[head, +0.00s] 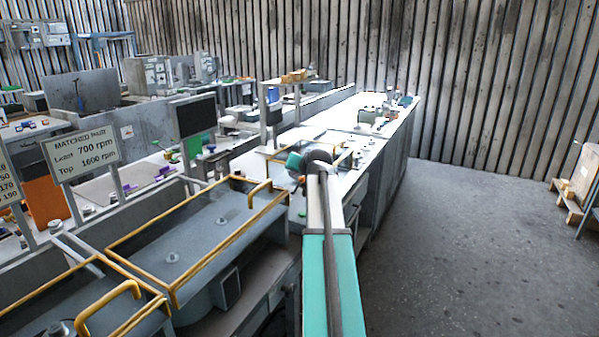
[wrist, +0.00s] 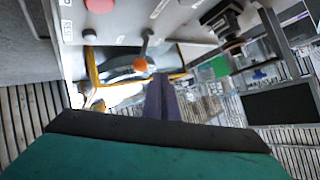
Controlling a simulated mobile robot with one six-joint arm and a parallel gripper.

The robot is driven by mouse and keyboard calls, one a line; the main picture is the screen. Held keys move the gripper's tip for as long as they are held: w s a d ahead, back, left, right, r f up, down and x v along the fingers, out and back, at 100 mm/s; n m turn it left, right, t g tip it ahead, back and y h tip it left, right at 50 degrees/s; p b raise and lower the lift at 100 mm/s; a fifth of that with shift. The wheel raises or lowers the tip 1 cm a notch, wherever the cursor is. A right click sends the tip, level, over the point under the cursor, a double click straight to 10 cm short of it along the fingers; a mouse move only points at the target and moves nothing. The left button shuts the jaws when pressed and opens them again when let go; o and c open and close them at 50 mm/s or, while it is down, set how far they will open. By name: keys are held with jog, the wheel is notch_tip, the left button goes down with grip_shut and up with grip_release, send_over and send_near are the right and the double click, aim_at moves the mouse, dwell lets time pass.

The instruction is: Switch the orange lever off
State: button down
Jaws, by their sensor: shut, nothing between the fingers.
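The orange lever shows in the wrist view as a round orange knob (wrist: 140,65) on a thin grey stem. The stem comes from a light grey control panel (wrist: 130,18). My gripper (wrist: 165,80) has its fingers together and empty, just right of and below the knob in that picture. A small gap seems to show between the fingertips and the knob; I cannot tell whether they touch. In the head view my arm reaches forward over the bench, and its teal wrist end (head: 294,161) is by the far machine. The lever cannot be made out clearly there.
In the head view, yellow-railed housings (head: 205,235) fill the left.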

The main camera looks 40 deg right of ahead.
jog(key=w+a+v, duration=0.1)
jog(key=a+v, duration=0.1)
jog(key=v, duration=0.9)
jog(key=shift+w+r, duration=0.15)
jog(key=shift+r, duration=0.25)
dwell(0.3)
